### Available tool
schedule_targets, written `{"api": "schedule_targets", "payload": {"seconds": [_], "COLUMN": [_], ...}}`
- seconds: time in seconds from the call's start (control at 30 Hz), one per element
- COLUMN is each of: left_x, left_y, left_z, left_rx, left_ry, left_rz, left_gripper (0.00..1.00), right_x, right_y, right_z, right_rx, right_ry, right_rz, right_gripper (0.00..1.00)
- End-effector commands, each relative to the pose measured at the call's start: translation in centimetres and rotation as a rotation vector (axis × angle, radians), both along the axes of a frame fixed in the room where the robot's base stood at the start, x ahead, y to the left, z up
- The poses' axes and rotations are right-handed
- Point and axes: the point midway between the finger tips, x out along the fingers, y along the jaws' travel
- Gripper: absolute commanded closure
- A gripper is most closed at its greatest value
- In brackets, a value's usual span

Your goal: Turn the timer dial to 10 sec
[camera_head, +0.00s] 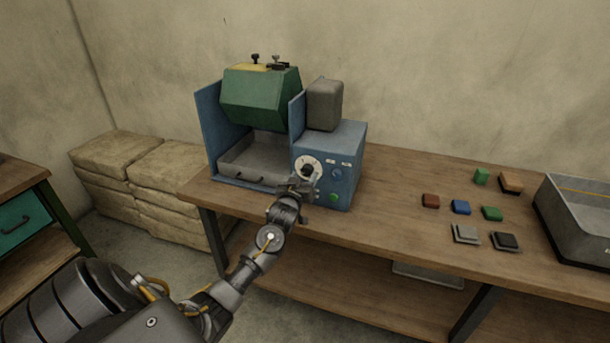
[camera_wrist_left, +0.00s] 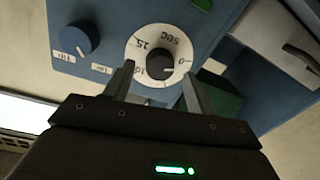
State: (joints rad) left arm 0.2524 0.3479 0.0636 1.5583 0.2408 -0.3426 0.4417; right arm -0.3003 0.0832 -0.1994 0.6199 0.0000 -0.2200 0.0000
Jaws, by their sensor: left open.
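The timer dial is a white round plate (camera_head: 300,164) with a dark knob on the front of the blue control box (camera_head: 348,150). In the left wrist view the plate (camera_wrist_left: 160,36) appears turned over, with marks 0, 10, 15 and SEC visible. The dark knob (camera_wrist_left: 154,66) has a pale pointer line on its right side, below the 0; I cannot read its exact setting. My left gripper (camera_wrist_left: 157,76) is open, its two fingers on either side of the knob, with gaps showing. In the head view the left gripper (camera_head: 304,183) is at the dial and partly covers it.
A blue knob (camera_wrist_left: 80,38) and a green button (camera_head: 334,197) are on the same panel. Several coloured blocks and a grey bin (camera_head: 580,215) lie right; the table between is clear.

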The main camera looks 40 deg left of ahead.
Motion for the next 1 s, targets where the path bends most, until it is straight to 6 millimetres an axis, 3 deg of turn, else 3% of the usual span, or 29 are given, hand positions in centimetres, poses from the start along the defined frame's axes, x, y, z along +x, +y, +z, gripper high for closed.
{"api": "schedule_targets", "payload": {"seconds": [0.2, 0.47, 0.8, 1.0], "left_x": [1.28, 1.35, 1.33, 1.33], "left_y": [0.5, 0.51, 0.49, 0.49], "left_z": [0.02, -0.03, -0.04, -0.04], "left_rx": [0.0, 0.0, 0.0, 0.011], "left_ry": [0.0, 0.0, 0.001, 0.004], "left_rz": [-0.001, -0.001, -0.001, -0.001], "left_gripper": [0.44, 0.44, 0.88, 0.89], "right_x": [0.02, 0.02, 0.04, 0.05], "right_y": [0.03, 0.31, 0.58, 0.56], "right_z": [0.18, 0.17, 0.16, 0.22], "right_rx": [0.0, 0.003, 0.006, 0.006], "right_ry": [0.0, 0.0, -0.001, -0.001], "right_rz": [0.0, -0.001, -0.001, -0.001], "right_gripper": [1.0, 1.0, 1.0, 1.0]}}
